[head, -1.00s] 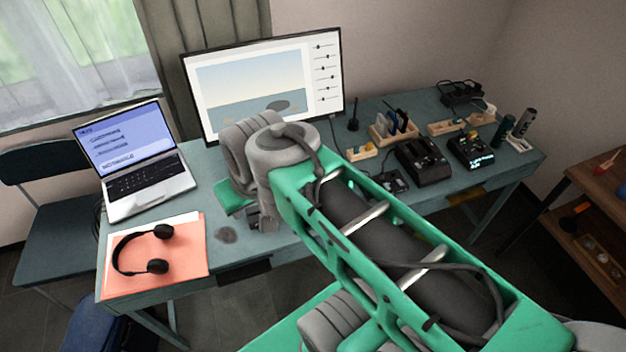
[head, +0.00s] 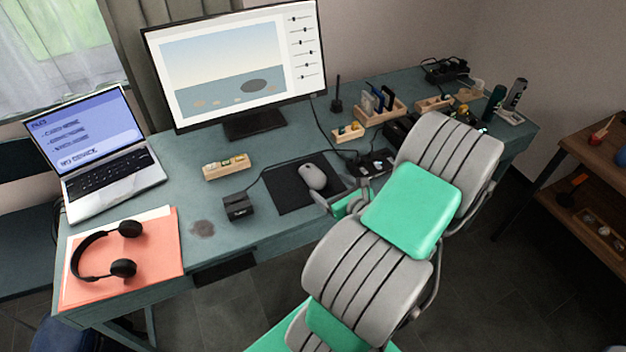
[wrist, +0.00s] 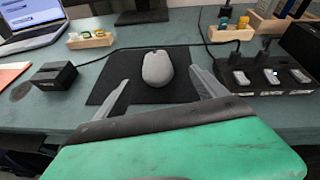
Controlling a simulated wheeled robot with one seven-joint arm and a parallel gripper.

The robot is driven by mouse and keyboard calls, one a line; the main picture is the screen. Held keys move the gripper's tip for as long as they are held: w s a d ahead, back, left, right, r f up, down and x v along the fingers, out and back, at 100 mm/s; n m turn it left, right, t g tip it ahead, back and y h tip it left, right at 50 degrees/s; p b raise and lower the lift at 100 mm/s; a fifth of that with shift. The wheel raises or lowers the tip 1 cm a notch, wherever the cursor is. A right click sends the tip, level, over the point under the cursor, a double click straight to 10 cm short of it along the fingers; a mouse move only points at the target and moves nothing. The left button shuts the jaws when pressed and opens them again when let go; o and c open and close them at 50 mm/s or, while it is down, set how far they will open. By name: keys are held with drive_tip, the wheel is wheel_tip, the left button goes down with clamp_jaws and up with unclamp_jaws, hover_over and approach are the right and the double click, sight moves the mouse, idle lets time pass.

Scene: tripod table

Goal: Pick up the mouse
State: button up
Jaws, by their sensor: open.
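The grey mouse (head: 312,176) lies on a black mouse pad (head: 283,196) near the front of the desk, below the monitor. In the wrist view the mouse (wrist: 157,68) sits ahead of my gripper, between the lines of its fingers. My gripper (wrist: 160,90) is open and empty, with one finger at each side over the pad. In the head view my gripper (head: 338,203) is at the pad's right front edge, partly hidden by my arm. The mouse is not touched by the fingers.
A black box (head: 238,206) stands left of the pad, and a wooden block holder (head: 226,167) behind it. A black tray of small devices (wrist: 270,78) sits close right of the pad. The monitor (head: 238,65) stands behind.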

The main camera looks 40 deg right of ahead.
sight(320, 181)
drive_tip(key=x, duration=0.6)
drive_tip(key=shift+w+a+f, duration=0.1)
drive_tip(key=shift+a+f, duration=0.15)
drive_tip(key=shift+c, duration=0.5)
drive_tip(key=c, duration=1.4)
